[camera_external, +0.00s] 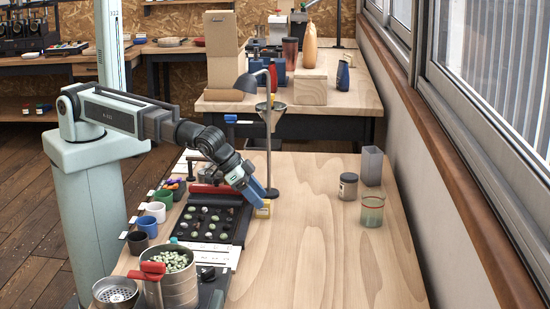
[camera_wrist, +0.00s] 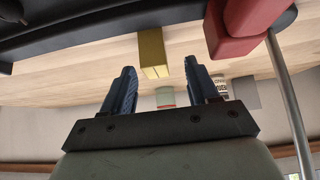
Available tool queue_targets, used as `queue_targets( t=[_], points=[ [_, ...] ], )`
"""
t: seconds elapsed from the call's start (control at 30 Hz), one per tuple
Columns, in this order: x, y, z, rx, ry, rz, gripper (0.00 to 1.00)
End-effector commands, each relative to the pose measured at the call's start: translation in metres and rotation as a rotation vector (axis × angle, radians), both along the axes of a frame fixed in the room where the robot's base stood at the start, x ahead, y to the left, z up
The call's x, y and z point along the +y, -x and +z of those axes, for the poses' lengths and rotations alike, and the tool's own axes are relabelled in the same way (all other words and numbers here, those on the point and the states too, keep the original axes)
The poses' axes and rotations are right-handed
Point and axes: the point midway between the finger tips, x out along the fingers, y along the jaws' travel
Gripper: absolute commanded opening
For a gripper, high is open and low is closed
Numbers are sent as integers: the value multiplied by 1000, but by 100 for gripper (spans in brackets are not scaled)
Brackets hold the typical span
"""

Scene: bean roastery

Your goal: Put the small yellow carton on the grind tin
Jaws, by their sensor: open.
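The small yellow carton (camera_external: 263,210) stands on the wooden table by the right edge of the black sample tray. In the wrist view the carton (camera_wrist: 152,50) lies beyond the fingertips, roughly in line with the gap between them. My gripper (camera_external: 262,191) points down at a slant close beside the carton. Its two blue fingers (camera_wrist: 159,64) are apart with nothing held between them. A dark, lidded tin with a pale label (camera_external: 348,186), apparently the grind tin, stands upright towards the right of the table. It is partly hidden behind a finger in the wrist view (camera_wrist: 220,86).
A greenish glass (camera_external: 372,212) and a tall grey block (camera_external: 372,166) stand near the tin. A lamp pole (camera_external: 268,150) rises close behind my gripper. The black tray (camera_external: 243,222), several cups and a bean-filled canister (camera_external: 168,285) occupy the left. The table's centre is clear.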

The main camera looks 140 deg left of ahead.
Motion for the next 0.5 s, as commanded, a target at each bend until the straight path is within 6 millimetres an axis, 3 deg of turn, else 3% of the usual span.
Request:
queue_targets(
  t=[0.2, 0.5],
  points=[
    [11, -19, -21, 2, 1, 1, 60],
    [18, -24, -34, 1, 1, -1, 60]
  ],
)
